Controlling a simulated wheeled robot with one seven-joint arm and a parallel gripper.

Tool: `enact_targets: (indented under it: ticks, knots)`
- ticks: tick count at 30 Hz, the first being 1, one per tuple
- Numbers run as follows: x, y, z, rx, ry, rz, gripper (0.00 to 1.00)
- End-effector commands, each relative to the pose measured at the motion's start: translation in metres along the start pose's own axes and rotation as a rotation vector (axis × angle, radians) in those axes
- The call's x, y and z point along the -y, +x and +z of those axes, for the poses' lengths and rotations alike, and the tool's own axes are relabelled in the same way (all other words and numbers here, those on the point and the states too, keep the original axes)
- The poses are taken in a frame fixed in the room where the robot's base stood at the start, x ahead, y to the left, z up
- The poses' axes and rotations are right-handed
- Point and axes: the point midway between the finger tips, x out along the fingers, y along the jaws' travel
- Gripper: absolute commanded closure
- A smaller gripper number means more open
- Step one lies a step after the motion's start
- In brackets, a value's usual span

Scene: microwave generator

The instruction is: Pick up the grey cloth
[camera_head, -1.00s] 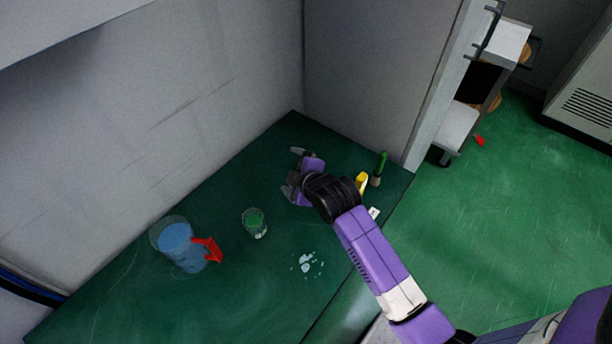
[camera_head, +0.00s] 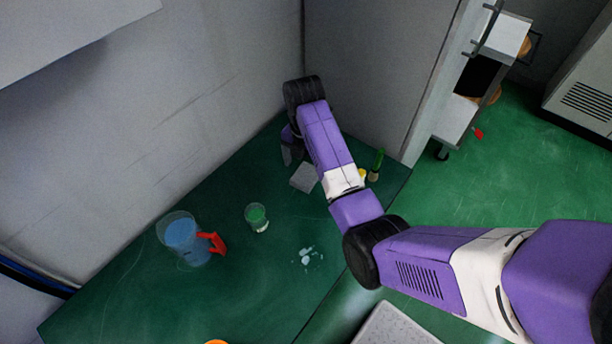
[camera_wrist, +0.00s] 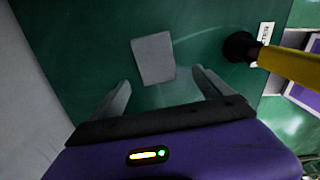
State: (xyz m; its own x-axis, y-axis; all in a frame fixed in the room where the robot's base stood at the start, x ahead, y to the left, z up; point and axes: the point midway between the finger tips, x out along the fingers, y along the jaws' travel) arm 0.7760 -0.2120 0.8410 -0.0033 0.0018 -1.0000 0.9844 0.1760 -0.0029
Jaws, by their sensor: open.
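The grey cloth (camera_head: 304,177) is a small flat square lying on the green counter, close to the back corner. In the wrist view the cloth (camera_wrist: 153,58) lies ahead of my fingertips, roughly centred between them. My gripper (camera_wrist: 160,88) is open and empty, its two fingers apart and pointing toward the cloth. In the head view my gripper (camera_head: 291,150) is at the back of the counter, left of the cloth, and partly hidden by my arm.
A blue pitcher (camera_head: 183,235) with a red handle and a glass with green contents (camera_head: 256,217) stand to the left. A white spill (camera_head: 307,257) lies in front. A green bottle (camera_head: 376,164) and a yellow-handled tool (camera_wrist: 285,62) are to the right. Walls close the back corner.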

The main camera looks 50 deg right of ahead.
Motion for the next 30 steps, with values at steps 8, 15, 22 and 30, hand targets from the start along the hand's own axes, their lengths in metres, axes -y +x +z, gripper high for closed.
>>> enact_targets:
  ticks: [8, 15, 22, 30]
  knots:
    - [-0.004, 0.032, 0.005, 0.000, 0.002, -0.001, 0.11]
    - [-0.004, 0.056, 0.005, 0.002, 0.003, 0.001, 0.11]
    - [-0.004, 0.057, 0.005, 0.002, 0.003, 0.002, 0.11]
    - [-0.004, 0.057, 0.006, 0.002, 0.003, 0.002, 0.64]
